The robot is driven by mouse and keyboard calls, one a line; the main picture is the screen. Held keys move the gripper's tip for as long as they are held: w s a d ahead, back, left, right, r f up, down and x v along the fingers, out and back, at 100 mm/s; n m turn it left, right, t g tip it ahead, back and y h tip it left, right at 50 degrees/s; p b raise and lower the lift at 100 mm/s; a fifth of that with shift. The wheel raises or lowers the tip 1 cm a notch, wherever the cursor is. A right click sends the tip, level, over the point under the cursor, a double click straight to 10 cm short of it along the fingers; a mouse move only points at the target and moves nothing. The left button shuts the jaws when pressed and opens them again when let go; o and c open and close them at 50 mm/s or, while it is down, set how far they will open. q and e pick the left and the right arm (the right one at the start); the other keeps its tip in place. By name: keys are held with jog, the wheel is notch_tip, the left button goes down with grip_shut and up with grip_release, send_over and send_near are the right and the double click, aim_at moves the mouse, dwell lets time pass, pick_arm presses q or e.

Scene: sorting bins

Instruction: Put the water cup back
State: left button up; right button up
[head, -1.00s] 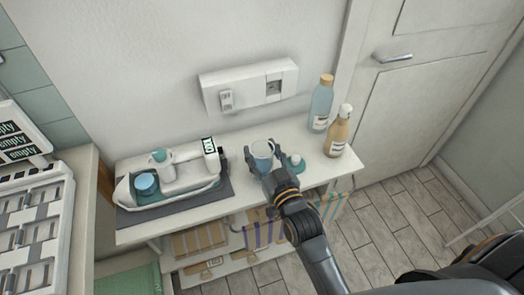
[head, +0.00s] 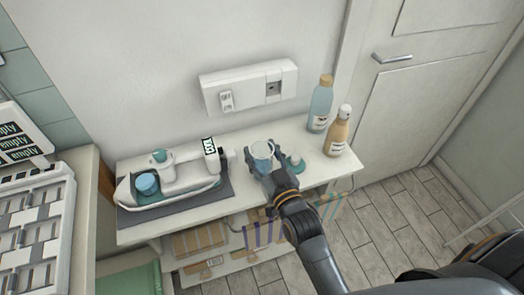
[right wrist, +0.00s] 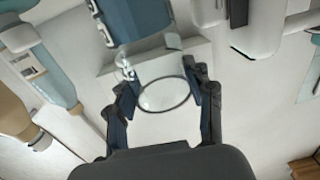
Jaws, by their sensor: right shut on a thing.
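The water cup (head: 262,149), clear with a pale rim, is upright over the white shelf top (head: 326,172), between the white appliance and the bottles. My right gripper (head: 262,162) is shut on it, one finger on each side. In the right wrist view the cup's round rim (right wrist: 164,95) shows between the two fingertips (right wrist: 160,92). I cannot tell whether the cup's base touches the shelf. My left gripper is not in view.
A white appliance (head: 180,178) lies on a grey mat (head: 180,210) to the left. A small green item (head: 295,162) stands close right of the cup. A blue bottle (head: 320,105) and an amber bottle (head: 337,135) stand further right. A white wall box (head: 248,87) hangs behind.

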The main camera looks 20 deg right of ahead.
jog(key=shift+f, duration=0.6)
jog(key=o, duration=1.4)
jog(key=shift+o, duration=0.2)
jog(key=s+d, duration=0.1)
jog(key=s, duration=1.1)
